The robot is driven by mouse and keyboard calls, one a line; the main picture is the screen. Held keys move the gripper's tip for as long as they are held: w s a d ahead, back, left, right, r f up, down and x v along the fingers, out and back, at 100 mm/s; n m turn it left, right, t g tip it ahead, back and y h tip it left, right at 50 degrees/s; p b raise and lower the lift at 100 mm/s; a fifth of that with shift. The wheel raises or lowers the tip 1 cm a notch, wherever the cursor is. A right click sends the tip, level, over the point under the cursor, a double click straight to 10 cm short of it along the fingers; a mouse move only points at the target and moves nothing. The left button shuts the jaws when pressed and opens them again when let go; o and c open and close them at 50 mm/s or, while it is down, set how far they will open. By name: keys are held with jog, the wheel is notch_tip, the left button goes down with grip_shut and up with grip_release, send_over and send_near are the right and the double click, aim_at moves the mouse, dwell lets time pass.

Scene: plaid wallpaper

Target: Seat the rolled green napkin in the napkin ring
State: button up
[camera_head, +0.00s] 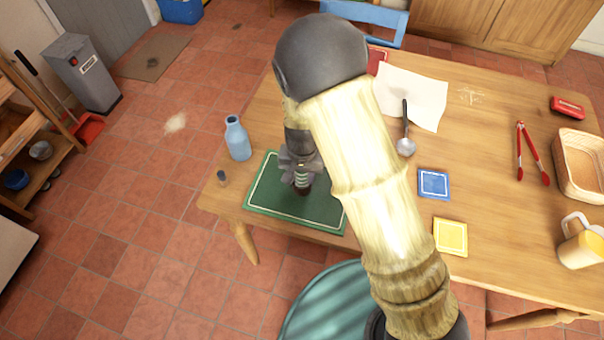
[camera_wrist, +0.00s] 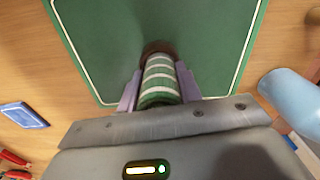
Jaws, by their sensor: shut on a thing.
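The rolled napkin, green with white stripes (camera_wrist: 160,78), is held between the two fingers of my gripper (camera_wrist: 160,90), which is shut on it. In the head view the napkin (camera_head: 301,179) points down below my gripper (camera_head: 300,170), over the green placemat (camera_head: 265,196). The dark brown napkin ring (camera_wrist: 158,47) is at the napkin's far end in the wrist view, and the ring (camera_head: 303,191) shows low under the gripper in the head view. The napkin's end meets the ring's opening; I cannot tell how deep it sits inside. My arm hides part of the placemat.
Blue (camera_head: 433,184) and yellow (camera_head: 450,236) coasters and a ladle (camera_head: 405,146) lie to the right. The table's front edge is close below the placemat.

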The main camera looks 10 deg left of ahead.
jog(key=o, duration=1)
jog(key=shift+f, duration=0.1)
notch_tip(320, 180, up, 12)
jog(key=shift+r, duration=0.15)
dwell(0.4)
jog(key=s+d+r+t, duration=0.1)
jog(key=s+d, duration=0.1)
jog(key=d, duration=0.6)
jog(key=s+d+r, duration=0.2)
jog(key=d, duration=0.7)
jog(key=s+d+r+t, duration=0.1)
jog(key=s+d+r, duration=0.1)
jog(key=d, duration=0.6)
jog(key=shift+s+d+r+m+t, duration=0.3)
jog(key=shift+s+m, duration=0.1)
jog(key=shift+s, duration=0.15)
